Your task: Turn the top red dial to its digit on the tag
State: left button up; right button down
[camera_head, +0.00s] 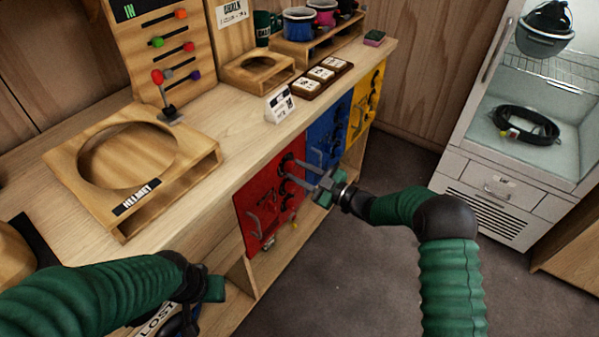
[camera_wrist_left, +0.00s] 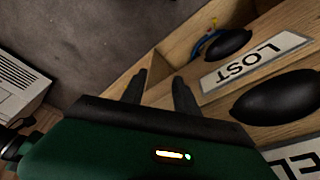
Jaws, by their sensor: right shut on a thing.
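The red panel (camera_head: 262,202) is on the front of the wooden counter, with black dials and metal hooks on it. My right gripper (camera_head: 304,173) is at the panel's upper right, its two fingers reaching to the top red dial (camera_head: 287,162) and shut on it. The fingers partly cover the dials, and the dial's digit is too small to read. A small white tag (camera_head: 280,104) stands on the counter edge above; its print is unreadable. My left gripper is low at the left in the head view; its fingers (camera_wrist_left: 160,92) are apart and empty in the left wrist view.
A blue panel (camera_head: 325,132) and a yellow panel (camera_head: 366,100) lie right of the red one. A wooden helmet stand (camera_head: 200,160) sits on the counter. A LOST bin label (camera_wrist_left: 257,62) is near my left gripper. Open floor (camera_head: 385,270) lies right of the counter.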

jog(key=c, duration=1)
grip_release()
jog(key=shift+c, duration=0.2)
jog(key=p+v, duration=0.2)
jog(key=v, duration=1.4)
jog(key=shift+s+d+p, duration=0.2)
jog(key=shift+d+p, duration=0.1)
jog(key=shift+d, duration=0.05)
